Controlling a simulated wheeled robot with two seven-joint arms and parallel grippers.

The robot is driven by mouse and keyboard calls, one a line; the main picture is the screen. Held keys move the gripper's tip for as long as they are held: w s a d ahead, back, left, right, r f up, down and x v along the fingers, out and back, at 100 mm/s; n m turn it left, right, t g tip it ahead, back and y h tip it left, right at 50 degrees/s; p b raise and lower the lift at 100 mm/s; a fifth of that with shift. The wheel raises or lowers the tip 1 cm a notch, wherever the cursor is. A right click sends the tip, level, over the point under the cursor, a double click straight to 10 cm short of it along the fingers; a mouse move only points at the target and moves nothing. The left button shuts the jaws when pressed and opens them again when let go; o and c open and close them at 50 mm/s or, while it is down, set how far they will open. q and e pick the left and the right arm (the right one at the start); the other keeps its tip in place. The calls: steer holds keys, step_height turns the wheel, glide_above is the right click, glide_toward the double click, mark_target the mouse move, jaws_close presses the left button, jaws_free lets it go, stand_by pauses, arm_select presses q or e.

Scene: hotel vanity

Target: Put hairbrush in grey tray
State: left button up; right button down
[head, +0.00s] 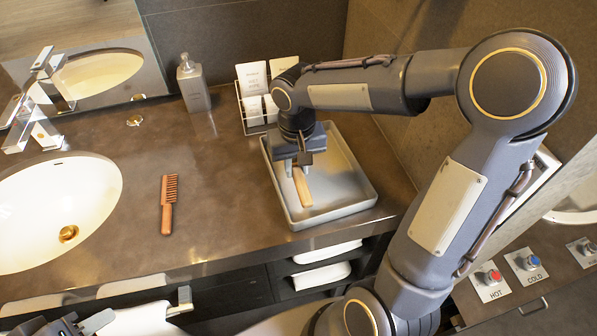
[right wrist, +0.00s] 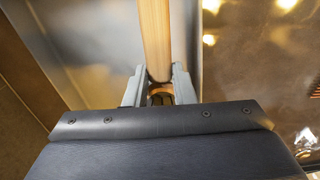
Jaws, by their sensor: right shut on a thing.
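The grey tray (head: 355,202) sits on the counter right of centre. My right gripper (head: 301,165) is over the tray's left part, pointing down, shut on a light wooden handle, which looks like the hairbrush (head: 303,188). In the right wrist view the handle (right wrist: 155,40) runs up from between the fingertips (right wrist: 158,88). The brush's other end is hidden by the gripper, and I cannot tell whether it touches the tray floor. My left gripper (head: 140,311) is at the bottom left, fingers spread apart, away from the tray.
A brown comb (head: 168,204) lies on the counter between the white sink (head: 95,190) and the tray. A soap bottle (head: 193,84) and a wire rack with cards (head: 257,92) stand behind. Rolled white towels (head: 322,275) lie on the shelf below. A wall borders the right.

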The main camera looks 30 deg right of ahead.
mark_target(298, 175)
steer(key=shift+w+d+f, duration=0.15)
steer(key=shift+d+f, duration=0.1)
steer(key=shift+f, duration=0.05)
steer(key=shift+w+d+f, duration=0.1)
steer(key=shift+f, duration=1.6)
steer(key=shift+f, duration=0.1)
steer(key=shift+f+b, duration=0.2)
steer(key=shift+b, duration=0.1)
steer(key=c, duration=1.2)
jaws_free()
steer(key=shift+r, duration=0.15)
